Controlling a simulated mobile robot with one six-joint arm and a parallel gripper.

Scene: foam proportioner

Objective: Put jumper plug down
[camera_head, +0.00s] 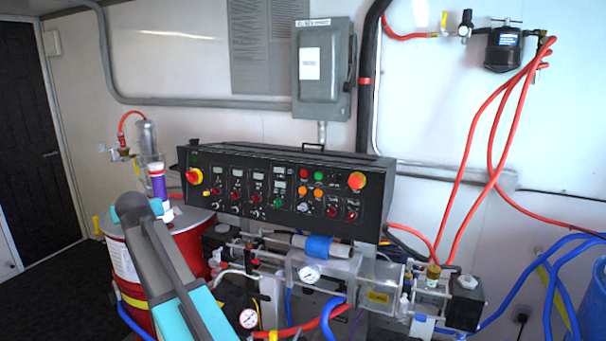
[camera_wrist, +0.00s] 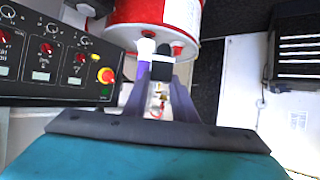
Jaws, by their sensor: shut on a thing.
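The jumper plug, seen as a small black block (camera_wrist: 163,66), is between the fingertips of my gripper (camera_wrist: 163,74) in the wrist view. My gripper is shut on it. The plug appears in front of the red and white drum, with a purple and white tube just to its left in the picture. I cannot tell its height or whether it touches anything. In the head view, my grey and teal arm covers part of the drum, and I cannot make out the plug there.
A black control panel (camera_head: 285,197) has lit displays, knobs and red stop buttons. The drum (camera_head: 188,243) stands left of it with the tube (camera_head: 158,183) on top. Pump parts, gauges and hoses crowd below the panel. A dark door (camera_head: 35,140) is at the left.

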